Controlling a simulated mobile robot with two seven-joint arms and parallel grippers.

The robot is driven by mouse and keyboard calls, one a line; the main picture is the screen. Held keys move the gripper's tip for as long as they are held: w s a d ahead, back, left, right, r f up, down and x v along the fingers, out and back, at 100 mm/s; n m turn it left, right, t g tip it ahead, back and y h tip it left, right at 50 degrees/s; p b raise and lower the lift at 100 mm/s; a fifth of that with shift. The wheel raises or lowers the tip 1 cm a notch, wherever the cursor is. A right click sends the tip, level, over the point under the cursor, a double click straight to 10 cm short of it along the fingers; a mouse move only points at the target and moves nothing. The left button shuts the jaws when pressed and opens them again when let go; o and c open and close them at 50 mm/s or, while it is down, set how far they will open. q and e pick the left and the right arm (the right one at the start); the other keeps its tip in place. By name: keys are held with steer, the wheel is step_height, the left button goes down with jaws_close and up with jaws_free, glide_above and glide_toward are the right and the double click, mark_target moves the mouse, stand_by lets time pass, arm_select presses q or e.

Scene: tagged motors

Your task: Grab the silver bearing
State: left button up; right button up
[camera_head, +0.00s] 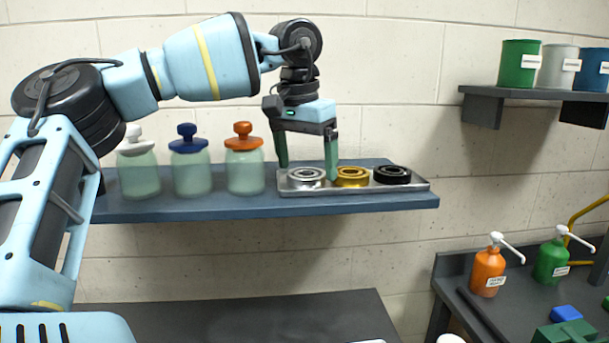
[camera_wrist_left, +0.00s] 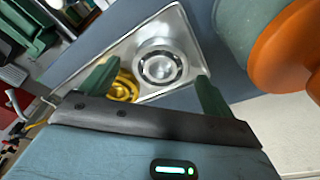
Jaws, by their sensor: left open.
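The silver bearing (camera_head: 306,176) lies in a metal tray (camera_head: 350,189) on the blue shelf, at the tray's left end. In the left wrist view the silver bearing (camera_wrist_left: 158,65) shows between and beyond the fingers. My left gripper (camera_head: 307,168) is open and points down over the tray, one finger left of the bearing and one to its right, near the gold bearing (camera_head: 353,176). In the left wrist view the gripper's fingers (camera_wrist_left: 155,88) are apart with nothing between their tips. The black bearing (camera_head: 392,174) sits at the tray's right end. My right gripper is not in view.
Jars with white, blue and orange lids stand left of the tray; the orange-lidded jar (camera_head: 245,170) is closest to my left gripper. A higher shelf (camera_head: 480,92) at right holds cups. Pump bottles, including an orange one (camera_head: 487,272), stand on the lower right table.

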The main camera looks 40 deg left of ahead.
arm_select(q)
steer(key=shift+f, duration=0.65)
steer(key=shift+c, duration=0.4)
steer(key=shift+w, duration=0.1)
steer(key=c, duration=1.2)
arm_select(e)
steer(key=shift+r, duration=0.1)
arm_select(q)
steer(key=shift+r, duration=0.1)
